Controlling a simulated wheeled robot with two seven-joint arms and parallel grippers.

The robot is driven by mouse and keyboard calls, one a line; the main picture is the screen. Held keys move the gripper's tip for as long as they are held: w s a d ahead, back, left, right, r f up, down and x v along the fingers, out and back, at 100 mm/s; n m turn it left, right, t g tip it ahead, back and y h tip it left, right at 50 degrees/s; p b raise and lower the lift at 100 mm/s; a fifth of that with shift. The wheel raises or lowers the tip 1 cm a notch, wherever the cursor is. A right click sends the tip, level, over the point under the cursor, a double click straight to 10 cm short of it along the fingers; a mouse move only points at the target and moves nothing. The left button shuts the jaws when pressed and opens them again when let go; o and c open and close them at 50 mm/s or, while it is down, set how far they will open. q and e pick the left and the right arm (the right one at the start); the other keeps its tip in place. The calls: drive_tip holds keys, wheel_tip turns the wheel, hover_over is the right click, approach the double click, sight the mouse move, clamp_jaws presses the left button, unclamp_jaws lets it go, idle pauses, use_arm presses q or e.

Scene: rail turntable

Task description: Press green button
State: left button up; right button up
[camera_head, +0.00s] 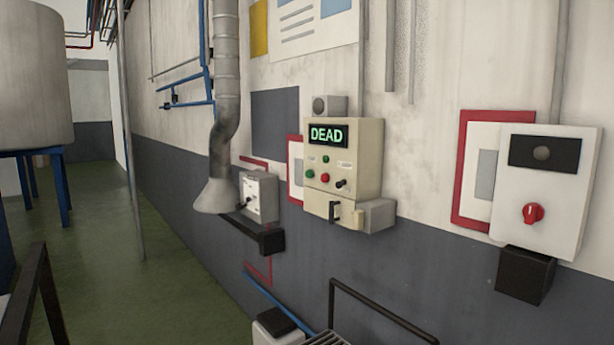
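A beige control box (363,155) is mounted on the wall near the middle of the head view. Its lit display (327,135) reads "DEAD" in green letters. Below the display are a larger green button (310,173), a smaller green light or button (326,159), a red button (325,178) and a small black switch (341,184). I cannot tell from this view whether any button is pressed. Neither of my grippers is in view, and nothing covers the front of the box.
A white box (565,190) with a red knob (533,213) hangs on the right. A smaller box (260,196) and a grey duct (226,90) are left of the beige box. Black railings (385,315) stand low in front. Green floor (110,240) lies open at left.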

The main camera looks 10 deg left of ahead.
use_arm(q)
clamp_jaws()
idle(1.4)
